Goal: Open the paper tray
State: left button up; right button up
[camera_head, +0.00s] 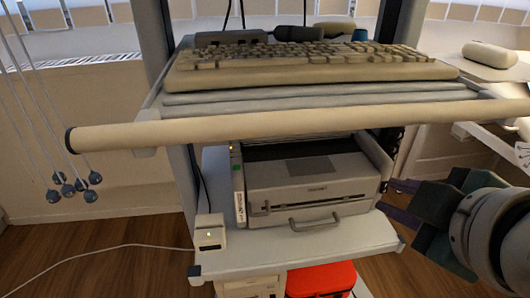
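The grey printer (270,172) stands on the lower shelf of a cart. Its paper tray (315,206) is at the lower front and looks closed, with a bar handle (314,226) sticking out below. My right gripper (386,195) is at the right of the printer, pointing left toward its front right corner. Its two dark fingers are spread apart with nothing seen between them. The gripper is to the right of the handle and not on it; whether a fingertip touches the printer cannot be told. My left gripper is out of view.
A shelf above holds a keyboard (305,54) and has a thick front bar (290,125) over the printer. A small white box (209,234) stands left on the printer's shelf (245,257). A red object (322,279) is below. Hanging balls (68,190) are at left.

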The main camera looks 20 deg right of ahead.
aim_at(319, 228)
jog(key=w+f+n+t+b, duration=0.2)
jog(key=f+n+b, duration=0.2)
jog(key=f+b, duration=0.8)
jog(key=w+f+n+t+b, duration=0.3)
jog(key=f+b, duration=0.9)
jog(key=shift+n, duration=0.3)
jog(key=b+x, duration=0.4)
jog(key=x, duration=0.4)
jog(key=shift+w+d+f, duration=0.15)
jog(key=shift+w, duration=0.1)
jog(key=shift+w+d, duration=0.15)
jog(key=shift+w, duration=0.45)
grip_shut()
